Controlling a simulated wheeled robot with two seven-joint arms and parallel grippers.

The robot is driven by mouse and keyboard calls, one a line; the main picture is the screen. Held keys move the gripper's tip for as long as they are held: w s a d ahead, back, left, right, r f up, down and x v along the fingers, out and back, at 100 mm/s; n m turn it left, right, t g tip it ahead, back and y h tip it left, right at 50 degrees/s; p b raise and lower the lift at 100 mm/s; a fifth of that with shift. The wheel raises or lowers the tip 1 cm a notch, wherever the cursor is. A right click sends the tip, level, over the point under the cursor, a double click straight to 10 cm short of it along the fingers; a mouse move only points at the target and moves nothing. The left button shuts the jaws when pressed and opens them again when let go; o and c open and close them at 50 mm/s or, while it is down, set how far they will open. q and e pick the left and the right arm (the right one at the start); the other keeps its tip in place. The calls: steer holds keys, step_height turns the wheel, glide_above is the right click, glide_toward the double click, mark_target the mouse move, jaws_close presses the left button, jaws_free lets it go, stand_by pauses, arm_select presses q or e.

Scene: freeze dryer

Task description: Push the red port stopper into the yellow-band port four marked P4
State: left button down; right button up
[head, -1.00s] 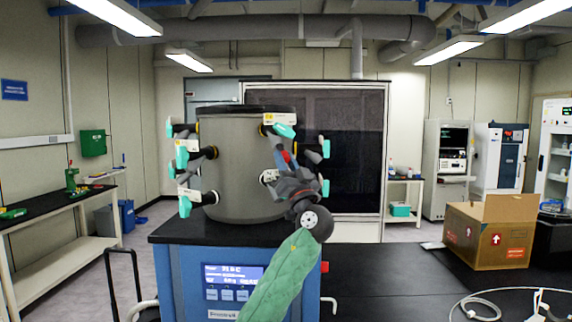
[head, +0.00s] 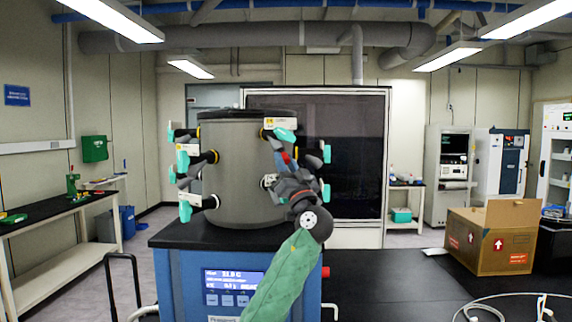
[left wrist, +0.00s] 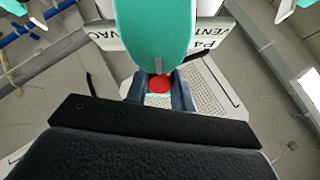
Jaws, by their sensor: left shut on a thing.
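The yellow-band port (head: 267,125) is on the upper front right of the grey drum, with a white tag and a teal handle (head: 285,135). In the left wrist view the tag reads P4 (left wrist: 206,44), and the teal handle (left wrist: 153,35) hangs close in front of the fingers. My left gripper (left wrist: 159,92) is shut on the red port stopper (left wrist: 160,83), whose round red end shows between the fingertips. In the head view, the left gripper (head: 285,163) is just below the P4 handle, with a small red patch there. The port mouth is hidden. My right gripper is out of view.
The drum (head: 235,165) stands on a blue cabinet (head: 185,280) and has several other ports with teal handles, left and right. Another port (head: 268,181) is close beside my gripper. A cardboard box (head: 475,245) stands on the black bench at right.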

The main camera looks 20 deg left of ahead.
arm_select(q)
steer(key=shift+w+a+r+b, duration=0.15)
steer(key=shift+a+r+b, duration=0.05)
steer(key=shift+b, duration=0.1)
steer(key=c, duration=1.1)
jaws_free()
steer(key=shift+a, duration=0.15)
steer(key=b+v, duration=0.4)
steer(key=v, duration=0.3)
steer(key=shift+d+f, duration=0.25)
